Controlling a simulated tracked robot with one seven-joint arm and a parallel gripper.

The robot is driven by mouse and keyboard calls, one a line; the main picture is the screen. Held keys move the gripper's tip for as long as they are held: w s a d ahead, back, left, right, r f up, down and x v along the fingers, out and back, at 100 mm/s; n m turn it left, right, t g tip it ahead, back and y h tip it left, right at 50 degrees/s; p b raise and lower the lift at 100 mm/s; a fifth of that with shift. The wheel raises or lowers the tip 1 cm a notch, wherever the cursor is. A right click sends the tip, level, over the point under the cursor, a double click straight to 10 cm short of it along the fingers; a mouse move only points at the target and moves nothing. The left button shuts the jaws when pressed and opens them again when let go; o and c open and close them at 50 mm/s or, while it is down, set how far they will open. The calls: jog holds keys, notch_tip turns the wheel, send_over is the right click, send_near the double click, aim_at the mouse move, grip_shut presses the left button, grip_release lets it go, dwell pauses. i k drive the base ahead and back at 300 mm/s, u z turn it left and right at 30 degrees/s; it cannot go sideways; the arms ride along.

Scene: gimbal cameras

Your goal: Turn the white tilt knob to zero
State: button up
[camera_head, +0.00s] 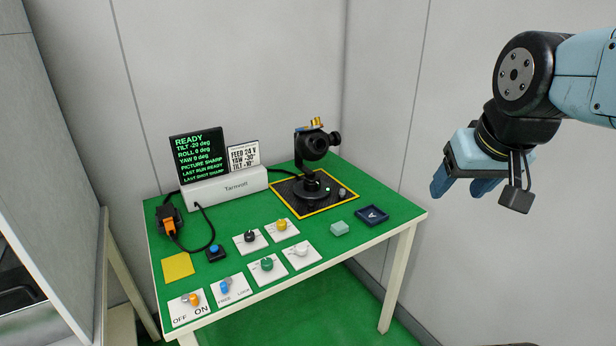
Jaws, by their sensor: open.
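The white knob (301,249) sits on a white plate at the right front of the knob group on the green table. Its pointer and scale are too small to read. A dark screen (198,160) with green text reads READY, TILT -20 deg, ROLL 0 deg, YAW 0 deg, PICTURE SHARP. The black gimbal camera (314,150) stands on a dark, yellow-edged pad at the back right. My gripper (461,187), with blue fingers, is open and empty. It hangs in the air right of the table, apart from the knob.
Black (249,236), yellow (281,225) and green (267,264) knobs sit close to the white one. A pale green block (340,228) and a dark blue tray (372,216) lie to its right. Switches (223,287) line the front left. A wall stands behind the table.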

aim_at(302, 249)
jog(key=z, duration=0.15)
jog(key=k, duration=1.05)
jog(key=u, duration=0.6)
jog(key=i, duration=1)
